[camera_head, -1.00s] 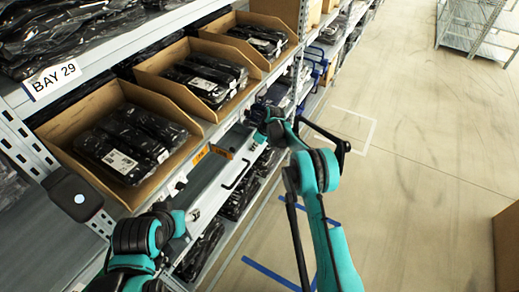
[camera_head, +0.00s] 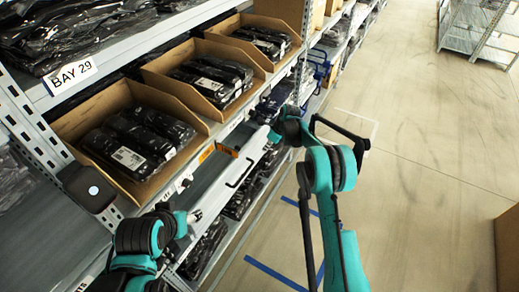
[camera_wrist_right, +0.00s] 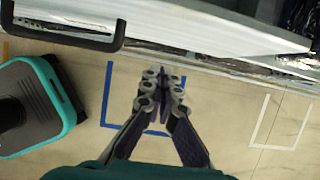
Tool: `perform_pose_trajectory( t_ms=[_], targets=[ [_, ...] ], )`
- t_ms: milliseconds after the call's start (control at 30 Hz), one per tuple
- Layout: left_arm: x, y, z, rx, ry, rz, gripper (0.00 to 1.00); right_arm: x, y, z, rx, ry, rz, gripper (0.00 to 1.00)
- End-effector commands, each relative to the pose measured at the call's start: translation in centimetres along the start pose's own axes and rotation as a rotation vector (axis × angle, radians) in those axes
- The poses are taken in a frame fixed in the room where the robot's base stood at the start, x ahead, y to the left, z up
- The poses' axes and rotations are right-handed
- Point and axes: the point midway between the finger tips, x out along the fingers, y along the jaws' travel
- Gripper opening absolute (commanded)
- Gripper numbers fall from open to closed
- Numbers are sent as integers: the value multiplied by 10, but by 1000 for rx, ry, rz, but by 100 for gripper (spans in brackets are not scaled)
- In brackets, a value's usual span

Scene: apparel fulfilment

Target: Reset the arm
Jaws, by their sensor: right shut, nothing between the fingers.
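My right arm (camera_head: 345,250) comes up from the bottom right and bends at a teal and black elbow, with its wrist (camera_head: 290,115) beside the shelf front. My right gripper (camera_wrist_right: 163,95) is shut and empty in the right wrist view, its fingertips together above the floor. In the head view it is small and partly hidden by the wrist. My left arm (camera_head: 145,240) is bent low at the bottom left, beside the shelf; its gripper does not show.
Open cardboard boxes (camera_head: 65,125) of black bagged garments line the shelf marked BAY 29 (camera_head: 72,76). A black handle (camera_head: 240,172) sits on a grey panel, close to the right gripper.

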Motion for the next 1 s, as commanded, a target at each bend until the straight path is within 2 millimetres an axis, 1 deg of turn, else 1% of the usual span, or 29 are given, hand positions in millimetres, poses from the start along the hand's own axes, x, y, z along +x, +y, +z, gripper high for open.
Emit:
perform_pose_trajectory(
  t_ms=[33,100,233,300,400,600,667,767,867,900,967,1000],
  targets=[
    [-8,0,-7,0,0,0,60,-18,-1,1,3,1,-1,0],
    [-13,0,-10,0,0,0,60,-33,-1,1,3,1,-1,0],
    [-18,0,-14,0,0,0,60,-55,-1,0,2,2,0,0],
    [-20,0,-15,0,0,0,60,-62,-1,-1,2,2,0,0],
    [-21,0,-16,0,0,0,60,-68,-1,-1,2,2,0,0],
    [-21,0,-16,0,0,0,60,-72,0,-1,-2,2,-1,0],
    [-21,0,-15,0,0,0,60,-77,1,-1,-19,3,-5,0],
    [-21,0,-15,0,0,0,60,-101,6,2,-97,5,-24,0],
    [-21,0,-16,0,0,0,60,-141,19,2,-241,15,-57,0],
    [-21,0,-16,0,0,0,60,-159,26,1,-312,20,-73,0],
    [-21,0,-16,0,0,0,60,-186,38,-1,-422,32,-96,0],
    [-21,0,-16,0,0,0,60,-203,46,-4,-495,41,-113,0]
  ],
)
